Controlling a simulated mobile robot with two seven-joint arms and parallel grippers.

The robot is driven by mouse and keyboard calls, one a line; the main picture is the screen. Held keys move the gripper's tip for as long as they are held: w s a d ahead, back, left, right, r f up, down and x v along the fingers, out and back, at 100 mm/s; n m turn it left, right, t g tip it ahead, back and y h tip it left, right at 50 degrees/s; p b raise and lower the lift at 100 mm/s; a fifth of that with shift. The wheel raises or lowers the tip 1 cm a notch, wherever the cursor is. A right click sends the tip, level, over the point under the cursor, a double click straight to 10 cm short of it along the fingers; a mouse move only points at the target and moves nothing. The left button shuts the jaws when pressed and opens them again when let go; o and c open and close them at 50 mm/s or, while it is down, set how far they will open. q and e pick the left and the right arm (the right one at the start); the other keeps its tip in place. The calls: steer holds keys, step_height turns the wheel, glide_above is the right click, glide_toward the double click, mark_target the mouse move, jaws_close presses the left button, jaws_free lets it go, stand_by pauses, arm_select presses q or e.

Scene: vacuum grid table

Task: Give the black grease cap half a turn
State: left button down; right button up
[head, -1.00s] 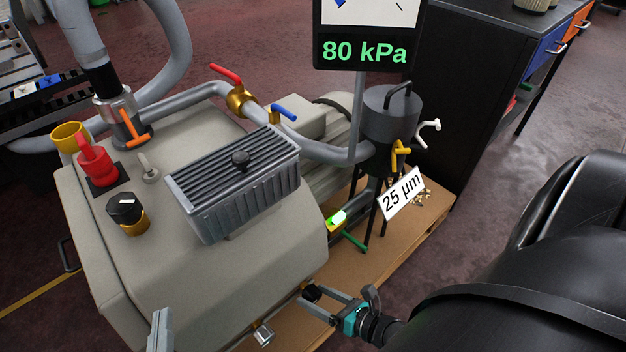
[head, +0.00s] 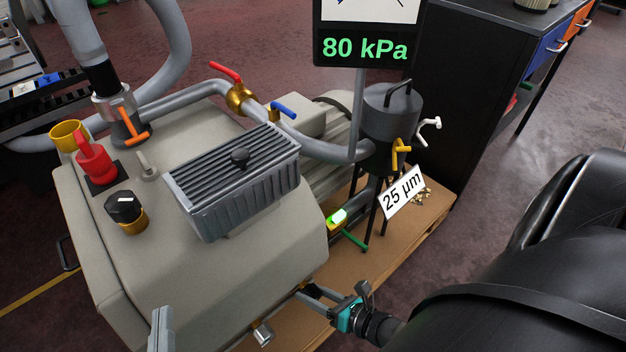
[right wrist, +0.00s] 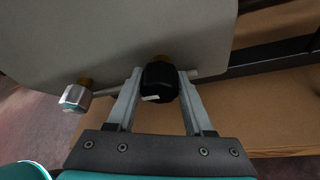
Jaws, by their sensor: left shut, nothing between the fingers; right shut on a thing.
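The black grease cap (right wrist: 160,83) is in the right wrist view, on a brass fitting on the grey housing's side. A small white mark shows on the cap's lower part. My right gripper (right wrist: 159,78) has one finger on each side of the cap and is shut on it. In the head view this gripper (head: 303,294) reaches the housing's lower right edge, and I cannot make out the cap there. My left gripper (head: 161,328) is shut and empty at the bottom edge of the head view, only partly in view.
A silver cap (right wrist: 75,97) on brass is left of the black one; it also shows in the head view (head: 262,333). A black-topped brass fitting (head: 124,208), red knob (head: 95,160) and ribbed grey box (head: 232,185) stand on the housing (head: 180,270). A green lever (head: 352,240) is nearby.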

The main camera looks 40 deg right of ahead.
jaws_close()
steer(key=shift+m+y, duration=0.8)
steer(key=shift+m, duration=0.3)
steer(key=shift+a+f+m+t+y, duration=0.15)
steer(key=shift+m+t+y, duration=0.15)
steer(key=shift+m, duration=0.3)
steer(key=shift+m, duration=0.3)
steer(key=o, duration=0.7)
jaws_free()
